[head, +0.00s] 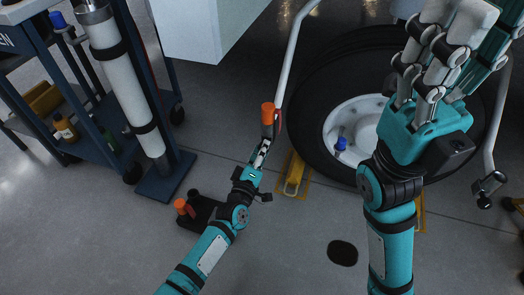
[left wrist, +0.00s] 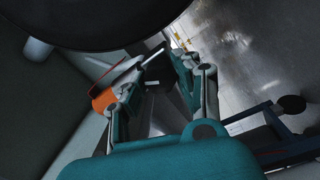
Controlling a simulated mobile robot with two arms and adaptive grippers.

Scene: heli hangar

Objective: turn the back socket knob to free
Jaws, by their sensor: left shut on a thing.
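An orange knob (head: 268,113) stands near the lower end of a white bar, beside the big wheel. My left gripper (head: 263,149) reaches up to it from below, and its fingertips meet the part just under the orange. In the left wrist view the orange piece (left wrist: 103,100) shows beside the left finger, and the fingers (left wrist: 158,85) close around a piece that is partly hidden. My right gripper (head: 445,55) is raised at the upper right, in front of the wheel, far from the knob. Its finger opening is not clear. The knob's turn position cannot be read.
A large black tyre (head: 312,95) with a white rim stands behind. A white bar (head: 291,60) runs up from the knob. A yellow chock (head: 294,174) and a dark base with orange caps (head: 183,208) are on the floor. A blue cart (head: 85,140) stands left.

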